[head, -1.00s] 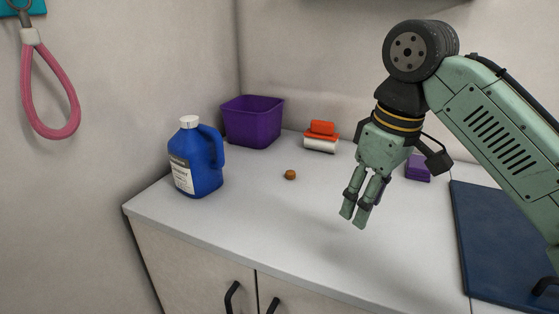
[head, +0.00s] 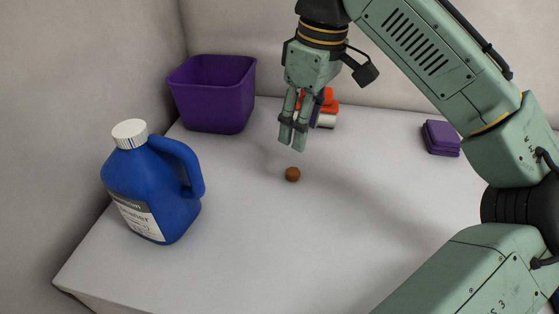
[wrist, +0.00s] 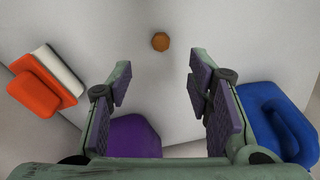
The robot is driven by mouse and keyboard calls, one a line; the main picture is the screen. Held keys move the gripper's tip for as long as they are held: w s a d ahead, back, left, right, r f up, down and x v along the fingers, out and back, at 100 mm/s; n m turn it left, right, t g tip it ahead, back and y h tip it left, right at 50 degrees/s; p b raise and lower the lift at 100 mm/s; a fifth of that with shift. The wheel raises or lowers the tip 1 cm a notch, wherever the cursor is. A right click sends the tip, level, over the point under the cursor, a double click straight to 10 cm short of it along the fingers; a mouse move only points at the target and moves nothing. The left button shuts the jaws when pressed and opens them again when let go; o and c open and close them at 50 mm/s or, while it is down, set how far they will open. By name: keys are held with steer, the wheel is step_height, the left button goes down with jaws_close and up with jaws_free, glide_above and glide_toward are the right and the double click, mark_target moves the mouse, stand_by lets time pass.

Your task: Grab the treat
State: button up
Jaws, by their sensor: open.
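The treat (head: 292,174) is a small round brown piece lying on the light grey counter, near the middle of the head view. It also shows in the wrist view (wrist: 160,41), ahead of the fingertips and between their lines. My gripper (head: 292,143) is above the counter, just above and behind the treat in the head view, pointing down. In the wrist view my gripper (wrist: 158,75) has its two fingers spread apart with nothing between them. The treat is fully visible and not touched.
A blue jug (head: 150,195) stands at the left, with a purple bin (head: 213,95) behind it. An orange and white item (head: 328,112) is partly hidden behind my gripper. Purple folded-looking blocks (head: 441,138) lie at the right. The counter (head: 250,245) around the treat is clear.

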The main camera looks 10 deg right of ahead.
glide_above(293, 171)
steer(key=f, duration=0.2)
steer(key=s+d+f, duration=0.1)
steer(key=f, duration=0.1)
steer(key=shift+w+a+f+p, duration=0.15)
steer(key=shift+f, duration=0.9)
steer(key=shift+w+a+f+p, duration=0.1)
steer(key=shift+f+p, duration=0.05)
steer(key=shift+f, duration=0.9)
steer(key=shift+w+a+f+p, duration=0.15)
steer(key=shift+f, duration=0.9)
steer(key=c, duration=0.8)
